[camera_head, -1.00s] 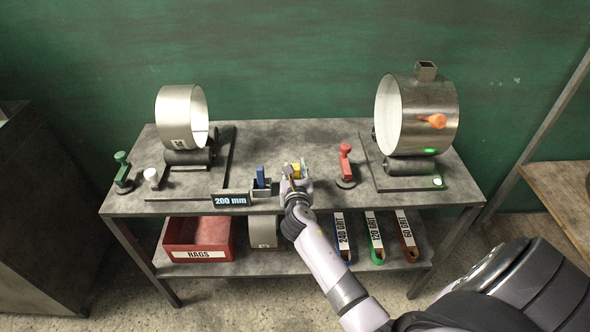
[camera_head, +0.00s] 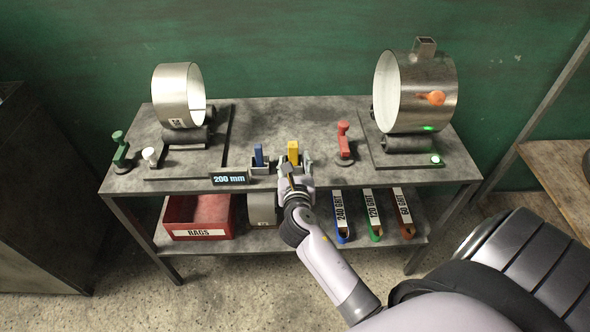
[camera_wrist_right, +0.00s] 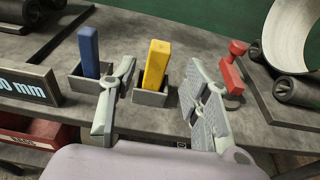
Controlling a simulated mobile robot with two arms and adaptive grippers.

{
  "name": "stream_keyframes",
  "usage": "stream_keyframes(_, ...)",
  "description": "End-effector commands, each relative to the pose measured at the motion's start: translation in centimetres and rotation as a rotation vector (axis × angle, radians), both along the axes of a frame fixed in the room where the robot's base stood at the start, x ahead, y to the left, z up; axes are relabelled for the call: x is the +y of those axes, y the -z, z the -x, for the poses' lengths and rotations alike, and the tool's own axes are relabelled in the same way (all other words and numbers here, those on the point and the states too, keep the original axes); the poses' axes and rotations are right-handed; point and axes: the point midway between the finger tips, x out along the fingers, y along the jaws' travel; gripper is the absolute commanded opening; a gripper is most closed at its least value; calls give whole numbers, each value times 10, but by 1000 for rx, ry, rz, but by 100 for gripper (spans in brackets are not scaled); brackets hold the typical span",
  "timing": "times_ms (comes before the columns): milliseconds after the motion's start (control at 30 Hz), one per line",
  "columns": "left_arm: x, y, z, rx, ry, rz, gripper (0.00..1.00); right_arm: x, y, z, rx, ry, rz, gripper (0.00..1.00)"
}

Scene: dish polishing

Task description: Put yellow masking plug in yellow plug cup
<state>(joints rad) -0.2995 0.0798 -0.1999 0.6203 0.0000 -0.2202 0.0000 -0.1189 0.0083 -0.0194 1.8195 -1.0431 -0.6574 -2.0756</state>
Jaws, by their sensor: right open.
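The yellow masking plug (camera_head: 293,151) is a tall yellow block standing upright in a small grey cup at the front middle of the bench. In the right wrist view the yellow plug (camera_wrist_right: 156,64) rises from the grey yellow plug cup (camera_wrist_right: 150,97). My right gripper (camera_head: 296,170) is open, in front of the cup. In the wrist view its two fingers lie to the left and right of the plug, with a clear gap on the right side. The left finger partly overlaps the view between the two cups. My left gripper is not in view.
A blue plug (camera_head: 258,155) stands in a like cup to the left, beside the "200 mm" display (camera_head: 230,178). A red-knobbed lever (camera_head: 344,140) stands to the right. Metal drums on rollers, left (camera_head: 178,96) and right (camera_head: 428,92), flank the clear bench middle (camera_head: 270,118).

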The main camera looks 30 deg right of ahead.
Motion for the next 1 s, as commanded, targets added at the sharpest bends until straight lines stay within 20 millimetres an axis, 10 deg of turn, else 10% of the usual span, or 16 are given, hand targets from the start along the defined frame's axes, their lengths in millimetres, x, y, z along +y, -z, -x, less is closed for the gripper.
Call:
stream_keyframes(633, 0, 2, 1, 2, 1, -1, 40, 24, 12, 31, 8, -7, -60, 44)
stream_keyframes(833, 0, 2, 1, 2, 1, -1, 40, 60, 152, 55, 73, 34, -541, 44)
stream_keyframes(1000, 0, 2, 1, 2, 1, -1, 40, 95, 302, 137, 136, 332, -1119, 44)
